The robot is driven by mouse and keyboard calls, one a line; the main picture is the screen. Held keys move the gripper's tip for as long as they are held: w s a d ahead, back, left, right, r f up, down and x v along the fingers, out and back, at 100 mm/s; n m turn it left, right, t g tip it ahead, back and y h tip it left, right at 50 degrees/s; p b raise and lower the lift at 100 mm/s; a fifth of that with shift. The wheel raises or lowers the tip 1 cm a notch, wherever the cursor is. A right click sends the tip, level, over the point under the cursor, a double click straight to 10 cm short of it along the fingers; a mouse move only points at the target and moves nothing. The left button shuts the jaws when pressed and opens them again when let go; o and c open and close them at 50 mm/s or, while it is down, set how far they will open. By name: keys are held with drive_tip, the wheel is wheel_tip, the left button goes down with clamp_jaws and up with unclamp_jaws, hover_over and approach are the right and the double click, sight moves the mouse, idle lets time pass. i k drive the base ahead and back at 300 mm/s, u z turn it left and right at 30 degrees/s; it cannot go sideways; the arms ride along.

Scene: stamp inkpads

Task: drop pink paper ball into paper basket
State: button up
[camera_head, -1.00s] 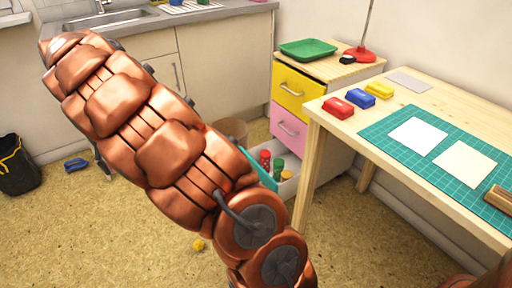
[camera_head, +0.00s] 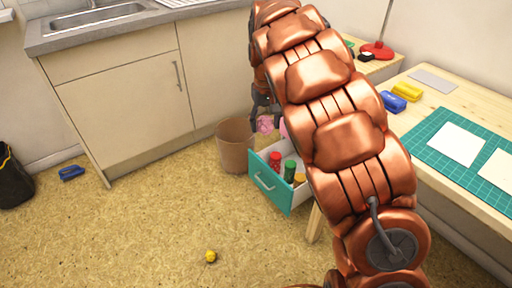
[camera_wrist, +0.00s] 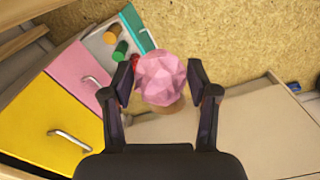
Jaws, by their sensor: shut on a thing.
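The crumpled pink paper ball (camera_wrist: 162,78) is between the fingers of my gripper (camera_wrist: 163,88) in the wrist view. My gripper is shut on it. In the head view the pink ball (camera_head: 265,124) hangs below my gripper (camera_head: 264,112), which is partly hidden by my arm. The brown paper basket (camera_head: 236,150) stands on the floor by the cabinet, left of the open teal drawer. The ball appears to the right of the basket and above its rim in the head view. In the wrist view a tan part, probably the basket (camera_wrist: 172,107), shows behind the ball.
The open teal drawer (camera_head: 268,182) holds red, green and orange items. The yellow drawer (camera_wrist: 45,122) and pink drawer (camera_wrist: 80,72) are closed. The desk (camera_head: 430,88) is at the right. A small yellow ball (camera_head: 210,256) lies on the open floor.

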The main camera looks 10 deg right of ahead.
sight(244, 171)
drive_tip(key=i, duration=1)
